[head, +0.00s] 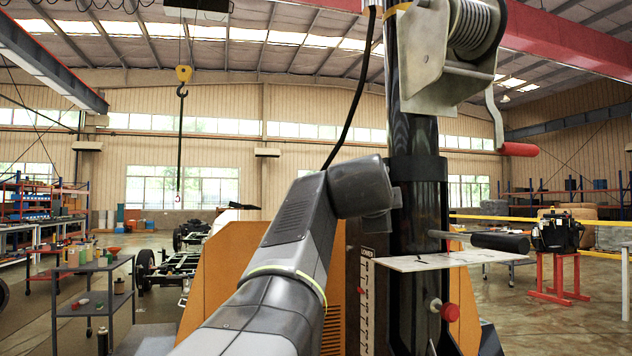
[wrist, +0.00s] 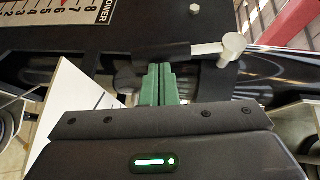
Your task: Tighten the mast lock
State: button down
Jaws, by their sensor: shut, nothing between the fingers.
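The black mast (head: 416,140) stands upright in the head view. A steel rod with a black grip (head: 500,242) sticks out of it to the right, and I take this for the mast lock lever. In the wrist view a black sleeve (wrist: 160,53) with a steel rod and round end (wrist: 233,43) lies across the top, probably the same lever. My gripper (wrist: 159,70) has green fingers, shut together and empty. Their tips are close to the black sleeve; I cannot tell if they touch. The fingers do not show in the head view.
A winch (head: 455,50) with a red-handled crank (head: 518,149) is on the mast above. A thin pale plate (head: 425,262) juts out below the lever, with a red knob (head: 450,312) under it. A number scale (head: 367,300) is left of the mast. A grey cart (head: 92,290) stands far left.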

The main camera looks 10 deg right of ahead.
jog(key=shift+w+f+t+b, duration=0.4)
jog(key=shift+f+b, duration=0.05)
jog(key=shift+b, duration=0.15)
jog(key=shift+w+a+b, duration=0.1)
jog(key=shift+w+b, duration=0.25)
jog(key=shift+b, duration=0.25)
jog(key=shift+w+f, duration=0.1)
